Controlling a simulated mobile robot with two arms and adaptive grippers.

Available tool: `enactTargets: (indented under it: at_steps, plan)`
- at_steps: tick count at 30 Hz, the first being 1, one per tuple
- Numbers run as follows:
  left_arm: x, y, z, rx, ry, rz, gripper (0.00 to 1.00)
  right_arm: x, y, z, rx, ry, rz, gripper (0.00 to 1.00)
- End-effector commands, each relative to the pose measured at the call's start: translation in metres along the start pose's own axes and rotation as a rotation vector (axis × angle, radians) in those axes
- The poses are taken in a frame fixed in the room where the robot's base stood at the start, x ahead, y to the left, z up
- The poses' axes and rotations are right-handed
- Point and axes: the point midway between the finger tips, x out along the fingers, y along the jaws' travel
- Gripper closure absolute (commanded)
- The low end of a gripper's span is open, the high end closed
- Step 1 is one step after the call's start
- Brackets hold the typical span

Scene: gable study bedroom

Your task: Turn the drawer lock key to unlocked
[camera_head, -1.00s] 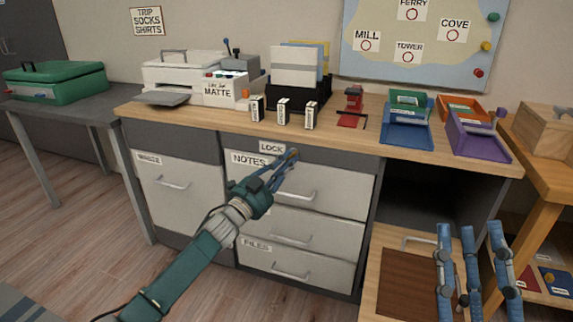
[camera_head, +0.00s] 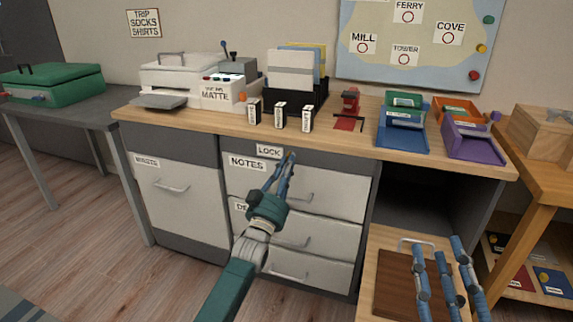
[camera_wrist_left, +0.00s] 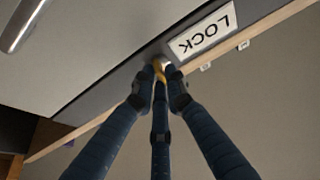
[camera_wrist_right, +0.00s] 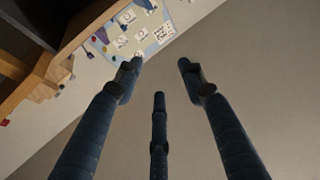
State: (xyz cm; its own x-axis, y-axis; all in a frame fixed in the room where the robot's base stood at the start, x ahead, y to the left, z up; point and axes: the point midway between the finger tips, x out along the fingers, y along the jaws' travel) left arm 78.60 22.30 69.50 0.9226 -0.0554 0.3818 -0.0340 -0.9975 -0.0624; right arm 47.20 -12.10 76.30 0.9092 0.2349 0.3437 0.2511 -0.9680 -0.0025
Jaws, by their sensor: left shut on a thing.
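The lock sits in the dark strip under the desk top, next to the white LOCK label (camera_head: 269,151), which also shows in the left wrist view (camera_wrist_left: 205,33). A small brass-yellow key (camera_wrist_left: 160,68) is at the lock. My left gripper (camera_head: 286,160) is shut on the key, with its fingertips close against the strip (camera_wrist_left: 158,74). The fingers hide most of the key, so I cannot tell its turn angle. The top drawer (camera_head: 330,188), labelled NOTES, is closed below. My right gripper (camera_head: 440,250) is open and empty at the lower right, away from the lock (camera_wrist_right: 158,75).
The desk top (camera_head: 220,118) holds a printer (camera_head: 180,75), small labelled blocks (camera_head: 280,115), a red stapler-like thing (camera_head: 349,105) and coloured trays (camera_head: 402,130). Drawer handles (camera_head: 292,240) stick out below my left gripper. A wooden surface with a brown panel (camera_head: 392,280) lies near my right gripper.

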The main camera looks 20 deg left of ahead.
Motion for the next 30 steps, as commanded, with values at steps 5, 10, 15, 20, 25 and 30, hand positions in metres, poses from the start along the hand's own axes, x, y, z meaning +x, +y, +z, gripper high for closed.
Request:
enactTargets:
  at_steps: [5, 10, 15, 20, 25, 30]
  plan:
    - [-0.001, 0.001, 0.001, -0.051, -0.003, -0.020, 1.00, -0.001, 0.002, 0.013, -0.002, -0.058, 0.003, 0.60]
    - [-0.001, 0.001, 0.002, -0.071, -0.004, -0.028, 1.00, -0.002, 0.002, 0.018, -0.003, -0.082, 0.004, 0.60]
    - [-0.001, 0.001, 0.002, -0.075, -0.004, -0.030, 1.00, -0.002, 0.002, 0.019, -0.003, -0.086, 0.005, 0.60]
    - [-0.001, 0.001, 0.002, -0.075, -0.004, -0.030, 1.00, -0.002, 0.002, 0.019, -0.003, -0.085, 0.005, 0.60]
    - [-0.001, 0.001, 0.002, -0.074, -0.003, -0.029, 0.69, -0.002, 0.003, 0.019, -0.003, -0.085, 0.005, 0.60]
    - [0.000, 0.001, 0.001, -0.073, -0.002, -0.029, 0.69, -0.002, 0.003, 0.019, -0.003, -0.085, 0.005, 0.60]
